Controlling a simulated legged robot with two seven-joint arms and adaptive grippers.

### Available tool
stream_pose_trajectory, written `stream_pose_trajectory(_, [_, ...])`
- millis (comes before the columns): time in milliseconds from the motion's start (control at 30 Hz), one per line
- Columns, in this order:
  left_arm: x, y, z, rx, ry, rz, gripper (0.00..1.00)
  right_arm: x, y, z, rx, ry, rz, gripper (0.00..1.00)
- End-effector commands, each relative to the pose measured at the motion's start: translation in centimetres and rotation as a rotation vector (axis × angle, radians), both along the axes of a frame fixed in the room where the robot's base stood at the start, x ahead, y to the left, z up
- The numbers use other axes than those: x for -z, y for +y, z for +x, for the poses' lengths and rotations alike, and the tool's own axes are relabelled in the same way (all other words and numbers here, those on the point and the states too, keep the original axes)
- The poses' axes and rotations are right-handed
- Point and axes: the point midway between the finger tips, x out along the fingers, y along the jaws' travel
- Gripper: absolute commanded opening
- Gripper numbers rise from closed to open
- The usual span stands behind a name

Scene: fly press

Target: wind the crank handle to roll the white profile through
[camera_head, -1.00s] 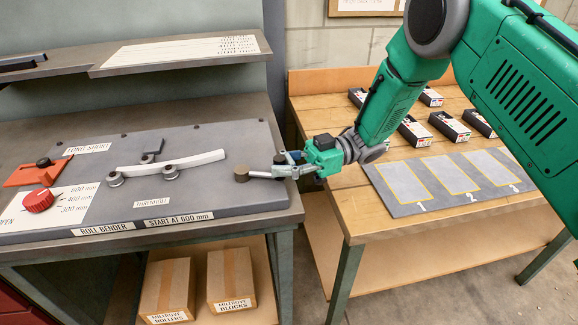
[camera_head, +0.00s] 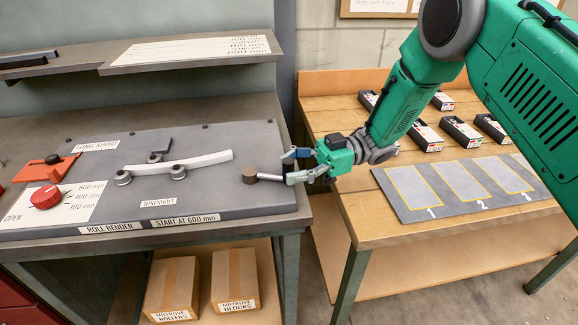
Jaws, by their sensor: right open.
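The crank handle (camera_head: 268,178) is a short silver bar with a brown round knob (camera_head: 249,174) at its left end, near the right side of the grey roll bender plate. My right gripper (camera_head: 288,167) is open at the bar's right end. Its fingers are spread, the lower one close to the bar; I cannot tell whether they touch. The white profile (camera_head: 205,160) is a slightly curved strip lying among the rollers (camera_head: 177,172) left of the crank. My left gripper is out of view.
A red knob (camera_head: 46,197) and an orange block (camera_head: 47,168) sit at the plate's left. A shelf (camera_head: 188,52) overhangs behind. The wooden table (camera_head: 350,215) at right holds several black boxes (camera_head: 460,132) and a grey numbered mat (camera_head: 405,200). Cartons (camera_head: 235,275) stand below.

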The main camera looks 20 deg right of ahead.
Motion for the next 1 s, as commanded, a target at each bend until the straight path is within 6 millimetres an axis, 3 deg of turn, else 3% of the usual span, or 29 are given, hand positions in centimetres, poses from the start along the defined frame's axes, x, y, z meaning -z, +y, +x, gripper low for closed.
stream_pose_trajectory(600, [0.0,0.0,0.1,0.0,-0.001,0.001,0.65,0.3,-11.1,1.0,0.003,-0.001,0.003,0.41])
stream_pose_trajectory(1000, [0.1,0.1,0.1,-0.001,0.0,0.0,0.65,0.3,-12.1,1.1,0.002,0.0,0.002,0.41])
